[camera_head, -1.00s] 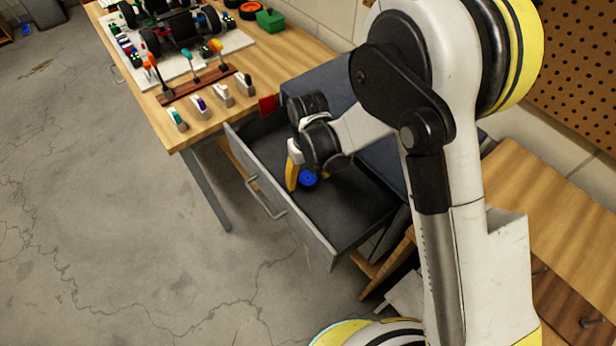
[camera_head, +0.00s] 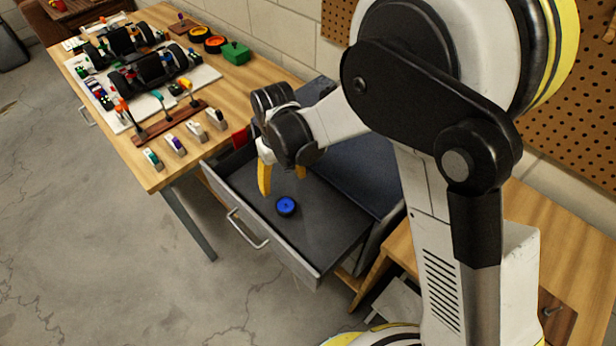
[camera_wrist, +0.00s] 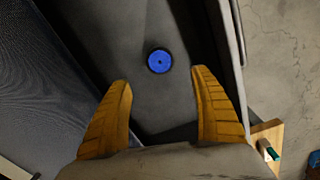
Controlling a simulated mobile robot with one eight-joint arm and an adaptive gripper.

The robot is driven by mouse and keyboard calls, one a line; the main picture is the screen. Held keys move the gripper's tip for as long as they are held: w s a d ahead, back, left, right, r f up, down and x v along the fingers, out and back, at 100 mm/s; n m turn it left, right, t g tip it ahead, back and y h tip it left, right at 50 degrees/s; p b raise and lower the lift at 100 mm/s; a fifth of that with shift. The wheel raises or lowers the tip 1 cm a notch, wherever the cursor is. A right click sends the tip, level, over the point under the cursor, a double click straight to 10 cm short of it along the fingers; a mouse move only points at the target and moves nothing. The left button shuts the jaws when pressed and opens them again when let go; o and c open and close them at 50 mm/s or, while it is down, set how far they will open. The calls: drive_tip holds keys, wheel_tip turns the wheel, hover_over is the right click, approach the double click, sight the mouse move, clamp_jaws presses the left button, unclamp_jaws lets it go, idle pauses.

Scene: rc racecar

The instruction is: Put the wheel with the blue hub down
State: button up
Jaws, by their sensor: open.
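The wheel with the blue hub (camera_head: 286,206) lies flat on the floor of the open grey drawer (camera_head: 322,230), hub facing up. It also shows in the wrist view (camera_wrist: 160,62), beyond my fingertips and roughly centred between them. My gripper (camera_head: 282,178) is open and empty, above the drawer and apart from the wheel. Its two yellow fingers are spread wide in the wrist view (camera_wrist: 165,88).
The wooden workbench (camera_head: 170,168) stands behind and left of the drawer. A red item (camera_head: 241,138) is near the drawer's back corner.

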drive_tip(key=s+d+r+m+t, duration=0.2)
drive_tip(key=s+d+r, duration=0.1)
drive_tip(key=d+r, duration=0.7)
drive_tip(key=s+d+r+m+t, duration=0.2)
drive_tip(key=d+r+m+t, duration=0.1)
drive_tip(key=d+r, duration=0.7)
drive_tip(key=s+d+m+t, duration=0.2)
drive_tip(key=s+d, duration=0.5)
drive_tip(key=d, duration=0.2)
drive_tip(key=shift+r, duration=0.1)
